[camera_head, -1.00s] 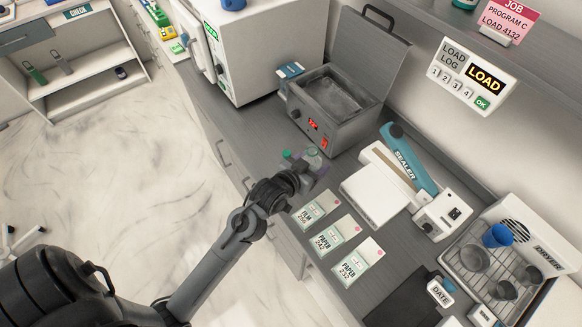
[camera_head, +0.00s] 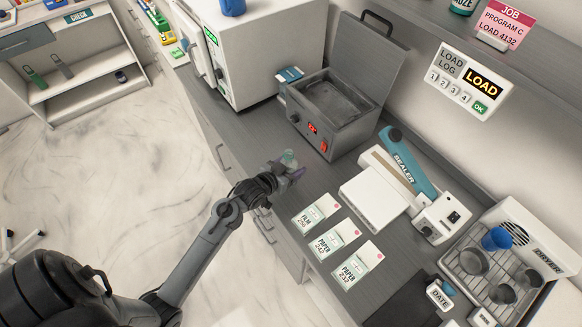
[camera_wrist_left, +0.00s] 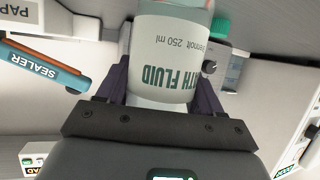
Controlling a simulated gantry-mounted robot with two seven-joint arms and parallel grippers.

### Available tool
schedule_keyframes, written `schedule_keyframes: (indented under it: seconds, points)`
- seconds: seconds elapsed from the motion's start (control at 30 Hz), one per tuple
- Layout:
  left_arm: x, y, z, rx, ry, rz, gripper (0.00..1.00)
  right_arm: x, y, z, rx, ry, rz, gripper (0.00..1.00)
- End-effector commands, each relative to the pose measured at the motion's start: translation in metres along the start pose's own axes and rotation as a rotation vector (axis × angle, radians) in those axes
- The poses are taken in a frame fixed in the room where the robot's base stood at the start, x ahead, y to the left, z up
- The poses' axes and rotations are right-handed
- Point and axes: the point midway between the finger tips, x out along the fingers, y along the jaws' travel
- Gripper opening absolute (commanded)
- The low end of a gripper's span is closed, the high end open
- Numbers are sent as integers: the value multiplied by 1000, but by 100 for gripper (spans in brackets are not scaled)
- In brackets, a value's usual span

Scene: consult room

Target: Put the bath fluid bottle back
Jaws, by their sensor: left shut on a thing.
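The bath fluid bottle (camera_wrist_left: 170,55) fills the upper middle of the left wrist view, its white label reading upside down. My left gripper (camera_wrist_left: 160,92) is shut on it, with a dark finger on each side. In the head view the left gripper (camera_head: 287,174) is over the counter in front of the open metal bath, and only a small greenish part of the bottle (camera_head: 289,157) shows beyond it. The rest of the bottle is hidden by the gripper. My right gripper is not in view.
The open-lidded bath (camera_head: 335,112) stands behind the gripper, beside a white steriliser cabinet (camera_head: 262,50). The sealer (camera_head: 405,165), several pouch packs (camera_head: 328,241) and a dryer rack (camera_head: 500,265) lie to the right. A shelf (camera_head: 545,55) runs along the wall above.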

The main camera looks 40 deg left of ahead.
Motion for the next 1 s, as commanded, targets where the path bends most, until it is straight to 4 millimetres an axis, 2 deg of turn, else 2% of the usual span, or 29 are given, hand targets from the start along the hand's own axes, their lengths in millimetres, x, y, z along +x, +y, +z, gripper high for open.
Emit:
schedule_keyframes:
  seconds: [0.5,0.53,0.67,0.7,1.0]
  points:
    - [3,0,7,1,2,0,29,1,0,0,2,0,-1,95]
    - [3,0,7,1,1,0,69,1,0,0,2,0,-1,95]
    - [3,0,7,1,1,0,89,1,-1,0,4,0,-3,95]
    - [3,0,7,1,1,0,91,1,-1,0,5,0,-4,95]
    - [2,0,6,1,1,0,91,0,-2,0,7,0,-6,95]
